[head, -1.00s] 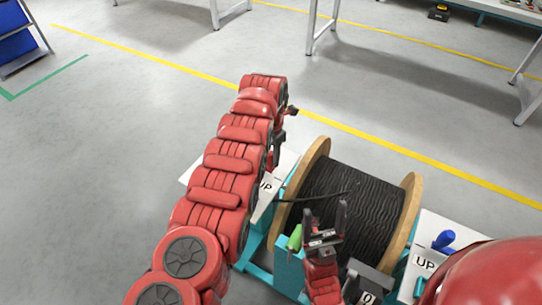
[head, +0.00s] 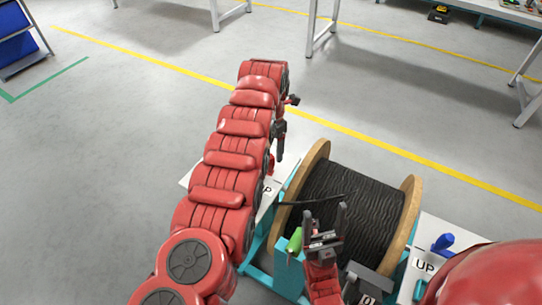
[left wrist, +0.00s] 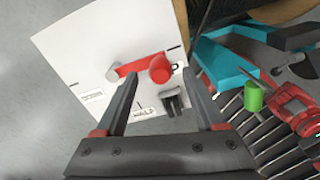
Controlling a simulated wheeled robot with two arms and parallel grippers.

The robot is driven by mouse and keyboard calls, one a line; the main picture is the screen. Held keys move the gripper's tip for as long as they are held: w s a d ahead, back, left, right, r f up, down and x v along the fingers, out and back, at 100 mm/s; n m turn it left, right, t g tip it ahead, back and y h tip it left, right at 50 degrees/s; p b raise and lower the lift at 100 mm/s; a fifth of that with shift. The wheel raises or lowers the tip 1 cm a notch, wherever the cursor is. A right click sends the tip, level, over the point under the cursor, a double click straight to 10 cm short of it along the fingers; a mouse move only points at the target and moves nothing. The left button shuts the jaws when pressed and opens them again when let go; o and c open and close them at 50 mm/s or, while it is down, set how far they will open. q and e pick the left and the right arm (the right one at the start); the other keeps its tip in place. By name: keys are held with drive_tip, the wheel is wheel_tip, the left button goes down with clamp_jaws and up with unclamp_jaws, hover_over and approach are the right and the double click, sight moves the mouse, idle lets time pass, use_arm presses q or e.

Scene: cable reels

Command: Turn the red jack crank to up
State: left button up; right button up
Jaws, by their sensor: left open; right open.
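The red jack crank (left wrist: 140,67) shows in the left wrist view on a white panel (left wrist: 85,45). Its red bar lies roughly level, between a grey round stub at the left and a thick red round part at the right. My left gripper (left wrist: 160,73) is open, with its two fingers apart and the crank beyond and between them in that view; contact cannot be told. In the head view my left gripper (head: 287,120) is partly hidden by my arm, as is the panel. My right gripper (head: 327,217) is open and empty in front of the cable reel.
A wooden reel of black cable (head: 350,205) sits in a teal stand (head: 288,270). A green handle (head: 294,240) is at its left front. A blue crank (head: 443,242) is on another white panel at the right, marked UP. Open floor lies left.

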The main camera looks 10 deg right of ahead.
use_arm(q)
wheel_tip(320, 180, up, 13)
drive_tip(key=p, duration=0.4)
drive_tip(key=shift+f, duration=0.15)
